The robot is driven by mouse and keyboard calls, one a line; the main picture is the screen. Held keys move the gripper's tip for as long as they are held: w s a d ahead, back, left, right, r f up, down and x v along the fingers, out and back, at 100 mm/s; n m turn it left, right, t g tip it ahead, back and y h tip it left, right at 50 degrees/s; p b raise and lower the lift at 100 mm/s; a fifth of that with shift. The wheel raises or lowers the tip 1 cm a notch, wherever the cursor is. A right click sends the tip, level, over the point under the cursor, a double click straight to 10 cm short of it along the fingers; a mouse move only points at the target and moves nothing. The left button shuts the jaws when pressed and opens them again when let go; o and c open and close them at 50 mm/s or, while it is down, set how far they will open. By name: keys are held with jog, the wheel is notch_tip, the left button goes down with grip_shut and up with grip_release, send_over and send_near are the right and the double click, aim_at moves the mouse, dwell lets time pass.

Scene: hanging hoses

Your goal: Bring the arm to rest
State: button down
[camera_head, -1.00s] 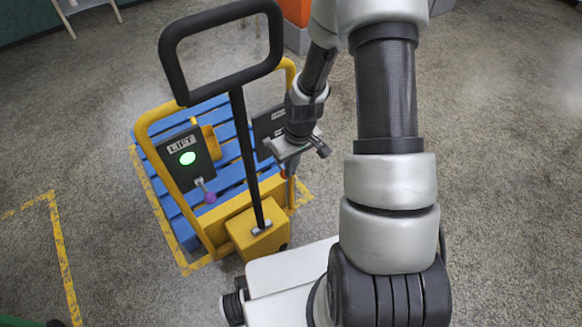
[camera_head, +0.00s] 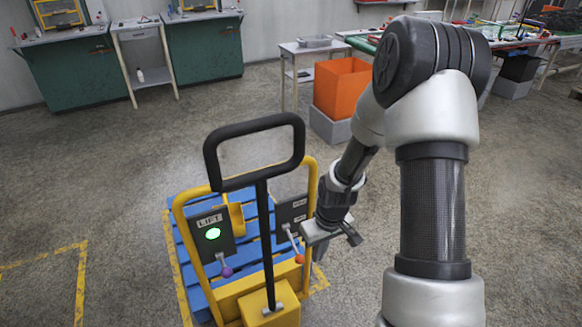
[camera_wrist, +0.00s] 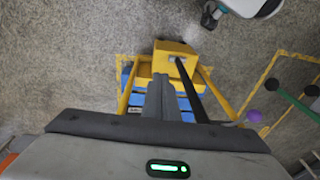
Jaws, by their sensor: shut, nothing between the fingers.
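My arm reaches forward on the right of the head view, bent at the elbow. My gripper (camera_head: 319,252) hangs beside the right post of a yellow pallet truck (camera_head: 312,185). In the wrist view my gripper (camera_wrist: 160,84) shows its two fingers together with nothing between them. I cannot tell how close it is to the truck's right panel (camera_head: 290,212). That panel's lever has an orange knob (camera_head: 299,259). The left panel (camera_head: 213,232) reads LIFT, has a lit green lamp and a lever with a purple knob (camera_head: 226,272).
The truck's black loop handle (camera_head: 254,183) stands up in front. A blue pallet (camera_head: 196,300) lies on the truck, within yellow floor lines. An orange bin (camera_head: 341,88) on a grey box, green workbenches (camera_head: 203,47) and tables stand farther back. Floor on the left is clear.

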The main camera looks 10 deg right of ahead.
jog(key=s+r+m+t+h, duration=0.1)
jog(key=s+r, duration=0.1)
jog(key=r, duration=0.9)
jog(key=s+r+t, duration=0.1)
jog(key=s+r, duration=0.1)
jog(key=r, duration=0.9)
jog(key=s+a+r+m+t, duration=0.1)
jog(key=s+r+m+t, duration=0.2)
jog(key=s+r, duration=1.05)
notch_tip(320, 180, up, 17)
jog(key=p, duration=1.8)
